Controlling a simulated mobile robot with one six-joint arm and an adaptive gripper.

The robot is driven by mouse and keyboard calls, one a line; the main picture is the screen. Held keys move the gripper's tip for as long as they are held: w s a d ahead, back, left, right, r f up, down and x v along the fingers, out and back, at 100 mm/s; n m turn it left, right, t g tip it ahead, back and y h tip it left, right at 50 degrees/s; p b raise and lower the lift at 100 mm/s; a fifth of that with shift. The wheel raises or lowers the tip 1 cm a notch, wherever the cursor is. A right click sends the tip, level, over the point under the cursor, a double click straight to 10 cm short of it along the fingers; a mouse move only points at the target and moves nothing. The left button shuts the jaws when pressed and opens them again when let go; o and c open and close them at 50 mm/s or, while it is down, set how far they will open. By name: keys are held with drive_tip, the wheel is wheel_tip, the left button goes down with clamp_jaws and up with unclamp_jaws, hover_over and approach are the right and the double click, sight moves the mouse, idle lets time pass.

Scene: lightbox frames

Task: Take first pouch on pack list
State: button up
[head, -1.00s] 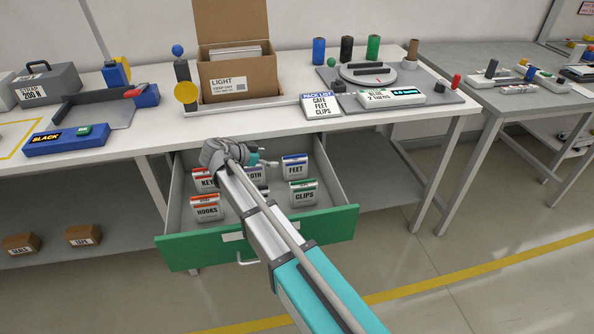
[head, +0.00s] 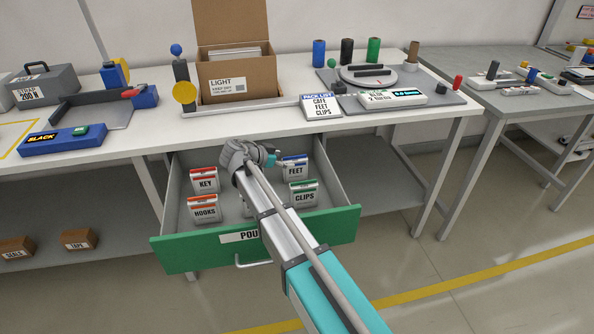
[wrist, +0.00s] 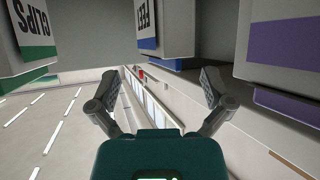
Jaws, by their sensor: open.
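The pack list card (head: 321,106) stands at the bench's front edge; its top line seems to read CAFE, with FEET and CLIPS below. The open green-fronted drawer (head: 185,255) holds upright pouches: KEY (head: 204,181), HOOKS (head: 203,211), FEET (head: 295,169) and CLIPS (head: 303,195). My arm hides the drawer's middle. My gripper (head: 279,160) is over the drawer, close to the left of FEET. In the wrist view, my gripper (wrist: 160,92) is open and empty, with upside-down CLIPS (wrist: 32,30), FEET (wrist: 165,28) and a purple-labelled pouch (wrist: 285,45) beyond and above.
The bench (head: 270,125) overhangs the back of the drawer. On it stand an open LIGHT carton (head: 237,75), a turntable (head: 366,73) and a blue BLACK block (head: 62,140). Drawer side walls flank the pouches. Small boxes (head: 79,240) sit on the lower shelf at left.

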sight(295, 159)
drive_tip(key=shift+b+x, duration=1)
drive_tip(key=shift+x, duration=1.45)
drive_tip(key=shift+r, duration=0.1)
clamp_jaws()
drive_tip(key=shift+r, duration=0.2)
wheel_tip(295, 159, up, 2)
drive_tip(key=p, duration=0.2)
drive_tip(key=shift+r+p, duration=0.1)
drive_tip(key=shift+p, duration=0.25)
drive_tip(key=s+d+r+p, duration=0.2)
drive_tip(key=s+r+p, duration=0.8)
drive_tip(key=s, duration=0.4)
drive_tip(key=shift+r, duration=0.2)
